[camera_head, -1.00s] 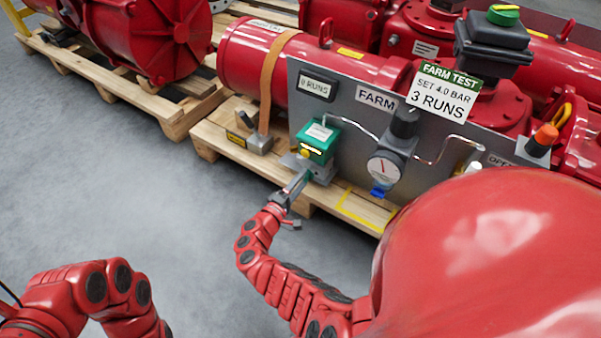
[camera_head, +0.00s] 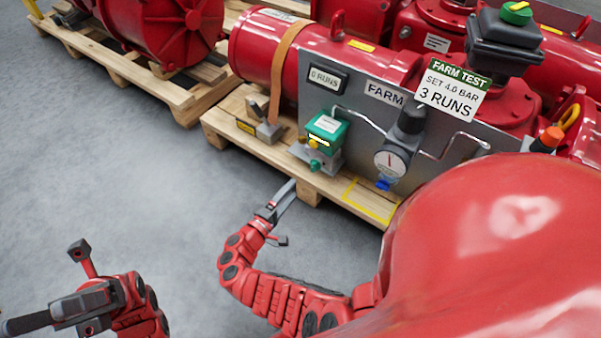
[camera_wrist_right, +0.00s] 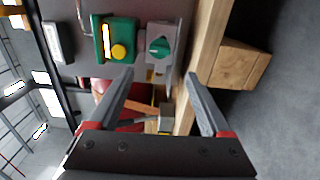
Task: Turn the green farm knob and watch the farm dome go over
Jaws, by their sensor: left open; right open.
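The green farm knob (camera_head: 315,165) sits on a grey block below the green box (camera_head: 327,127) at the front of the FARM panel. It also shows in the right wrist view (camera_wrist_right: 160,47), beyond the fingertips. My right gripper (camera_head: 284,213) is open and empty, apart from the knob, in front of the pallet edge; its two fingers (camera_wrist_right: 160,78) are spread in the wrist view. My left gripper (camera_head: 45,288) is open and empty over the floor at lower left. The farm dome (camera_head: 516,12), green with a yellow mark, tops the black housing at upper right.
The grey panel (camera_head: 345,108) carries a runs display (camera_head: 326,79), a gauge (camera_head: 389,161) and metal tubing. A yellow button (camera_wrist_right: 118,50) is on the green box. A wooden pallet (camera_head: 245,155) lies underneath. The grey floor at left is clear.

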